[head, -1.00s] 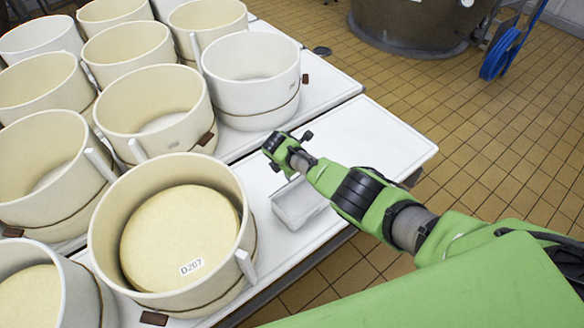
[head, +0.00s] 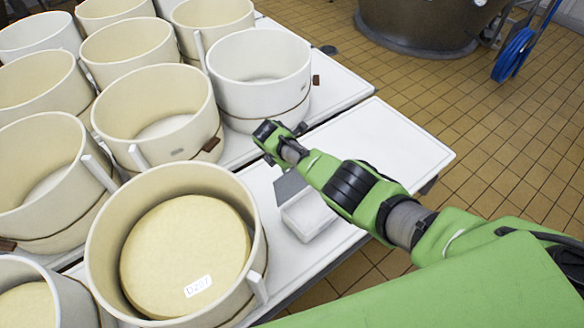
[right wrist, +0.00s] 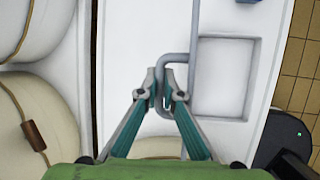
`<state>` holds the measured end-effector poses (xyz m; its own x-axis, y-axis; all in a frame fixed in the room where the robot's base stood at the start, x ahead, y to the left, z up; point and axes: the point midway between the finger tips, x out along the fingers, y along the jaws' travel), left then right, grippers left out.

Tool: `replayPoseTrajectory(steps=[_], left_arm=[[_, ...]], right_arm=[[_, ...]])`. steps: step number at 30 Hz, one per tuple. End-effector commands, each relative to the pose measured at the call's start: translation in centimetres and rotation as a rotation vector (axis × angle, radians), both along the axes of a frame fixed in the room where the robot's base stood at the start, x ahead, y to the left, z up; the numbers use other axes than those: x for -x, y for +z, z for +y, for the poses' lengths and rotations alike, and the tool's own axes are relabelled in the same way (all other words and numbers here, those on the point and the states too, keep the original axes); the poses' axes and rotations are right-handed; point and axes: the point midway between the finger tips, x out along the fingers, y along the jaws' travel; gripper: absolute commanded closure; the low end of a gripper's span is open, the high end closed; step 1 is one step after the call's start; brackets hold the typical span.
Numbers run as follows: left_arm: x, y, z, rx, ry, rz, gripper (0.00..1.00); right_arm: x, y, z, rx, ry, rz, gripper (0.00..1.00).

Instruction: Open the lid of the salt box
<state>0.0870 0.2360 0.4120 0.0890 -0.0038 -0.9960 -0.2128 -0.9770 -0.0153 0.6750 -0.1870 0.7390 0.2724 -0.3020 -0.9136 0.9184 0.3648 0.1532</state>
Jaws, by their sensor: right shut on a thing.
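The salt box (head: 309,218) is a small white box on the white table, partly covered by my right arm in the head view. A grey panel, apparently its lid (head: 290,186), stands raised at the box's left side. In the right wrist view the box's square recess (right wrist: 222,78) shows open and empty-looking. My right gripper (right wrist: 166,92) is shut on a grey bent bar, apparently the lid handle (right wrist: 163,62), left of the recess. In the head view the right gripper (head: 268,132) is small and its fingertips are hidden. My left gripper is not in view.
Several cream round moulds fill the left; the nearest (head: 100,235) holds a cheese labelled disc (head: 185,250). A white mould (head: 258,80) stands just beyond my gripper. The table (head: 400,140) is bare to the right. A copper vat (head: 420,22) and blue hose (head: 513,52) are behind.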

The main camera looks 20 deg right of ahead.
Motion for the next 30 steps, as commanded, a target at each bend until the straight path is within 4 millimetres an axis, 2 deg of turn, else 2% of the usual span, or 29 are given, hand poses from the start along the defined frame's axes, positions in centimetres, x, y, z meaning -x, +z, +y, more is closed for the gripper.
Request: replayPoseTrajectory(steps=[1, 4, 17, 18, 30], left_arm=[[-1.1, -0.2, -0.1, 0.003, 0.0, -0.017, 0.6], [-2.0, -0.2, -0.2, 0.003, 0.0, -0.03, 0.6], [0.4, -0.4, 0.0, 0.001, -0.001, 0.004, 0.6], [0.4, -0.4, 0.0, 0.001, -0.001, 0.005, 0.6], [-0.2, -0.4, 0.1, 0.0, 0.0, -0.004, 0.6]], right_arm=[[-0.1, -0.2, 0.2, -0.004, 0.0, -0.004, 1.0], [-0.2, -0.2, 0.2, -0.004, 0.0, -0.005, 1.0], [-0.2, -0.2, 0.3, -0.006, 0.001, -0.007, 1.0], [-0.2, -0.2, 0.3, -0.006, 0.001, -0.006, 0.85], [0.1, -0.2, 0.4, -0.007, 0.0, -0.001, 0.85]])
